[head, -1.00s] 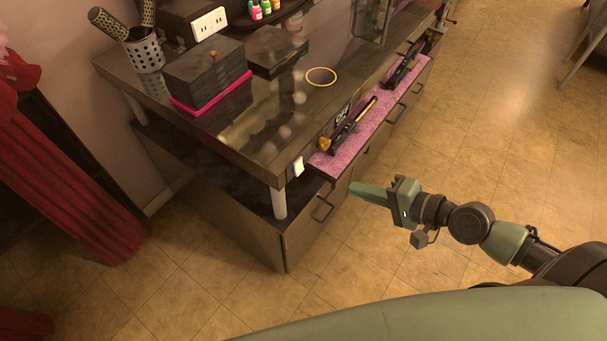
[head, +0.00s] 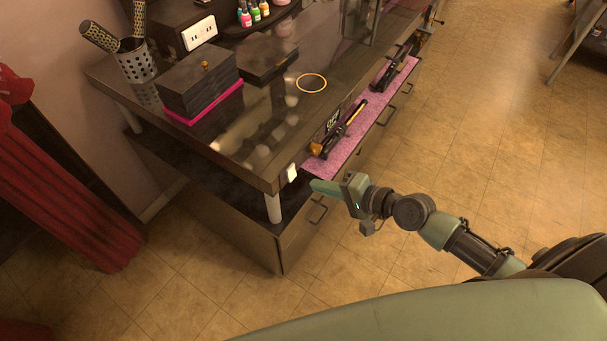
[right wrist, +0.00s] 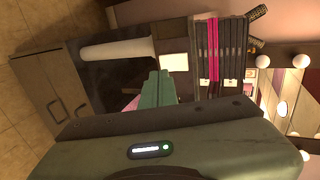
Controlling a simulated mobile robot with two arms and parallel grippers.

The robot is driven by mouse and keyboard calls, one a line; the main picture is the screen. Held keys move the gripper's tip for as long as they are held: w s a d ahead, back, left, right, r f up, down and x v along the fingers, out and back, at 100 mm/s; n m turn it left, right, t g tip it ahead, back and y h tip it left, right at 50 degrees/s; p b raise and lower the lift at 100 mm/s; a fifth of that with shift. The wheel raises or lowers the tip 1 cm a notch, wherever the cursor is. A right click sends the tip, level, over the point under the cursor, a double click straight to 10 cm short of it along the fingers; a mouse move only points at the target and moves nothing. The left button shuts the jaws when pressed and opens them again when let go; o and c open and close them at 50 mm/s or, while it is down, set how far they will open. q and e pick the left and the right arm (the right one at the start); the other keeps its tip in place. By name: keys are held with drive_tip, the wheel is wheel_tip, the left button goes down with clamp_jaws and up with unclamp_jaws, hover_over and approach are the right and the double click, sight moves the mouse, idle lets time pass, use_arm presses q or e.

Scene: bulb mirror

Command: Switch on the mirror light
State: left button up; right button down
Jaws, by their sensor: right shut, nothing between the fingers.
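In the right wrist view the closed fingers (right wrist: 158,80) point at the area just below the plate. Bulbs of the mirror (right wrist: 301,61) show at the right of that view. My left gripper is not in view.
The vanity top (head: 225,135) holds a dark box (head: 197,85), a brush cup (head: 137,65) and a gold ring (head: 312,83). A pink-lined ledge (head: 345,150) with styling tools runs along the front. A white table leg (head: 273,208) stands below the switch.

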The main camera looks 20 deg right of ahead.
sight(293, 177)
drive_tip(key=x, duration=0.2)
drive_tip(key=r+p+x, duration=0.1)
drive_tip(key=x, duration=0.2)
drive_tip(key=shift+w+a, duration=0.3)
drive_tip(key=shift+f, duration=0.1)
drive_tip(key=shift+f, duration=0.15)
drive_tip(key=t+b, duration=0.1)
drive_tip(key=b, duration=0.4)
drive_tip(key=shift+w+f+y, duration=0.1)
drive_tip(key=shift+f+y, duration=0.15)
drive_tip(key=shift+y, duration=0.05)
drive_tip(key=shift+a+r, duration=0.1)
drive_tip(key=shift+r, duration=0.1)
